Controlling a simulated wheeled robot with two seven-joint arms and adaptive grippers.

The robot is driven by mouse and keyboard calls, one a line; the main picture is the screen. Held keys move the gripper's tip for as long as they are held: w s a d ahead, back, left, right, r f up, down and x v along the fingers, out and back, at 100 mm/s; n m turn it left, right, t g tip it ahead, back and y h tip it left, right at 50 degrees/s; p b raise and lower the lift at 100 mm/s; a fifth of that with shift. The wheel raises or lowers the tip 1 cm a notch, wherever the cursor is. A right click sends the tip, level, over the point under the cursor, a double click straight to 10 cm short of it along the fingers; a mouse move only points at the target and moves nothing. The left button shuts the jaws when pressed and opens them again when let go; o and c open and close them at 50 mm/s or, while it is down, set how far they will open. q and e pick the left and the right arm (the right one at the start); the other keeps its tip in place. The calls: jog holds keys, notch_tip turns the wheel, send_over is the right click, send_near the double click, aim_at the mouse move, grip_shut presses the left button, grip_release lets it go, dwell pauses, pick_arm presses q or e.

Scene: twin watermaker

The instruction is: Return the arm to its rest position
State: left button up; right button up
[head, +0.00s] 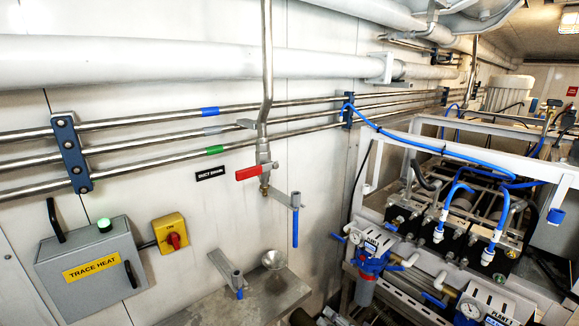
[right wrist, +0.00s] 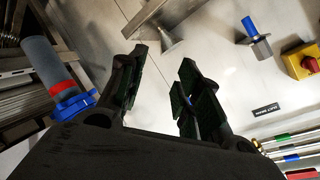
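My right gripper (right wrist: 163,62) shows in the right wrist view, with its two dark fingers spread apart and nothing between them. Behind the fingers are the pale wall and a steel funnel (right wrist: 171,42). The funnel also shows in the head view (head: 274,259), above a steel ledge (head: 277,295). I cannot clearly make out either gripper in the head view. A small dark shape at its bottom edge is too cut off to identify. My left gripper is in neither view.
A filter housing (right wrist: 47,68) with red and blue bands stands left of my right gripper. A blue-handled fitting (right wrist: 256,38) and a yellow switch box (right wrist: 302,61) are on the wall. A red-handled valve (head: 250,173) hangs from a pipe. The pump rack (head: 455,205) fills the right.

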jog(key=s+d+f+n+g+h, duration=0.3)
jog(key=s+d+f+g, duration=0.15)
jog(key=s, duration=0.35)
jog(key=s+d+f+n+g+h, duration=0.35)
jog(key=s+d+f, duration=0.2)
jog(key=s, duration=0.25)
notch_tip(320, 180, down, 32)
jog(key=s+d+g, duration=0.1)
jog(key=s+g, duration=0.1)
jog(key=s, duration=0.1)
jog(key=s+d+f, duration=0.2)
jog(key=s+f, duration=0.8)
jog(key=s, duration=0.1)
jog(key=s+d+f, duration=0.2)
jog(key=s+f, duration=0.8)
jog(key=s, duration=0.1)
jog(key=shift+f+g, duration=0.2)
jog(key=shift+g, duration=0.2)
jog(key=shift+n, duration=0.25)
